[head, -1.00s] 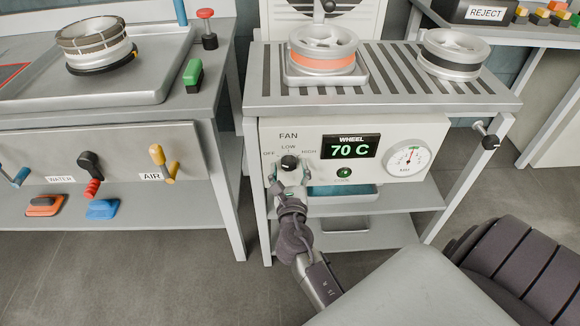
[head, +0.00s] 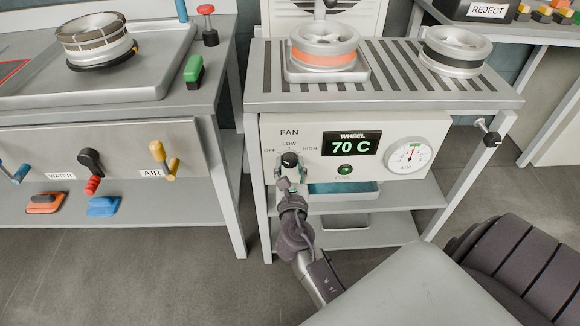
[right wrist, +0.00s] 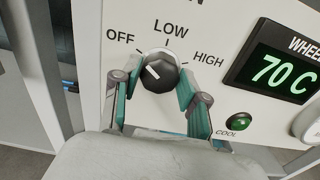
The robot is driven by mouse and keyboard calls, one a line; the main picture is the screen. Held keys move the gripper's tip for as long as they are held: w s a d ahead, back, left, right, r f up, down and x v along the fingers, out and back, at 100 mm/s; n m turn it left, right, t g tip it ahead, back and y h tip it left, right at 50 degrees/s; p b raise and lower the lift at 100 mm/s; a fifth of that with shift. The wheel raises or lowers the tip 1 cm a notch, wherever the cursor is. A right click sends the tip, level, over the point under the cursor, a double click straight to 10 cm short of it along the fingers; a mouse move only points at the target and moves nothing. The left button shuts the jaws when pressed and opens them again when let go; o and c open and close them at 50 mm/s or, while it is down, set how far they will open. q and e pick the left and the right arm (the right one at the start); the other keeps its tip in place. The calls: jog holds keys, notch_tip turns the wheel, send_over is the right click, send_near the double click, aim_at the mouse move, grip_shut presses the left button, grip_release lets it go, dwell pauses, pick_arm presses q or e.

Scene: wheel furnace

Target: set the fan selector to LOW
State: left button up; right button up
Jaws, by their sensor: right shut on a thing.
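The fan selector (head: 289,160) is a black knob on the white furnace panel, under the word FAN, with OFF, LOW and HIGH around it. In the right wrist view the knob (right wrist: 158,71) has a white mark that points up-left, towards OFF. My right gripper (head: 289,172) comes from below and is shut on the knob. In the right wrist view its teal-padded fingers (right wrist: 160,78) stand on either side of the knob. My left gripper is not in view.
Right of the knob are a display reading 70 C (head: 352,143), a green COOL button (head: 345,170) and a round dial (head: 410,156). A slatted top (head: 385,95) with wheels stands above. A bench with valve levers (head: 90,162) is at the left.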

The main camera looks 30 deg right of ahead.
aim_at(289, 125)
jog(key=shift+m, duration=0.9)
jog(key=m+b, duration=0.2)
jog(key=m, duration=0.4)
jog(key=shift+m+b, duration=0.35)
jog(key=shift+m, duration=0.05)
pick_arm(q)
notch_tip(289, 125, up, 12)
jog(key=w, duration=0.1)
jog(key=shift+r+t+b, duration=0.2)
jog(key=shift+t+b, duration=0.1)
jog(key=shift+b, duration=0.05)
pick_arm(e)
jog(key=shift+m, duration=1.2)
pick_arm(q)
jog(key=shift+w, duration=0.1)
pick_arm(e)
jog(key=o, duration=1.1)
notch_tip(289, 125, up, 10)
jog(key=shift+r, duration=0.1)
